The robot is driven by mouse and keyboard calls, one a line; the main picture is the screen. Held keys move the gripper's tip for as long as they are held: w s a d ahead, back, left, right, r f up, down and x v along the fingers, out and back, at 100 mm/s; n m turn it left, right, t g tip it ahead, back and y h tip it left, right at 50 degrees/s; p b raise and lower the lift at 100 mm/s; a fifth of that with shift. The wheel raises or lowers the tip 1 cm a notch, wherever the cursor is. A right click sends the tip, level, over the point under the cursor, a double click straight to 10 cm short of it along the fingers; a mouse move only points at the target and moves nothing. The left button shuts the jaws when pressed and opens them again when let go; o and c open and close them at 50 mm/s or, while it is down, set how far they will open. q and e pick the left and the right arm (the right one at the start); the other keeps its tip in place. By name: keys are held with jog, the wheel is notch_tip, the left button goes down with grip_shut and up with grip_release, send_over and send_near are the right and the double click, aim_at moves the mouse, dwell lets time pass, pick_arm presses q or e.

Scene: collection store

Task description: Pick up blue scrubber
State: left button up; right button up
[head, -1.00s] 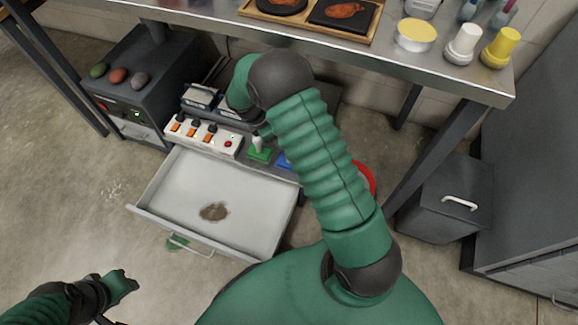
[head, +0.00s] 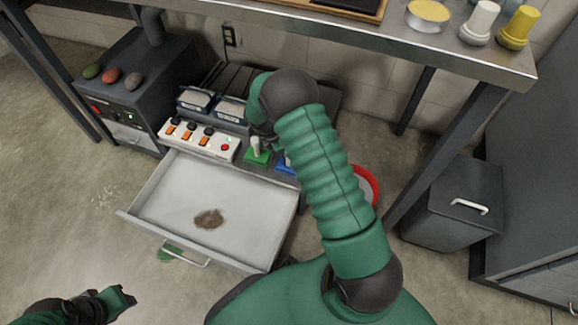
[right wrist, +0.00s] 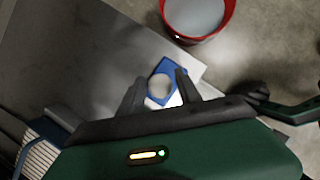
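The blue scrubber (right wrist: 166,68) lies on the grey surface in the right wrist view, a blue base with a round pale handle. In the head view only a blue edge of it (head: 285,164) shows beside my right arm, which hides the rest. My right gripper (right wrist: 160,78) is open above it, with one finger on each side of the pale handle. I cannot tell whether the fingers touch it. My left gripper (head: 122,300) is at the lower left of the head view, away from the scrubber; its opening is unclear.
A green scrubber (head: 257,157) with a white handle stands left of the blue one. A switch panel (head: 200,141) is beside it, above an open white drawer (head: 178,190) with a brown stain. A red-rimmed bucket (right wrist: 197,38) stands on the floor close by. A metal table (head: 300,33) stands behind.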

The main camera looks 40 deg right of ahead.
grip_shut()
dwell(1.1)
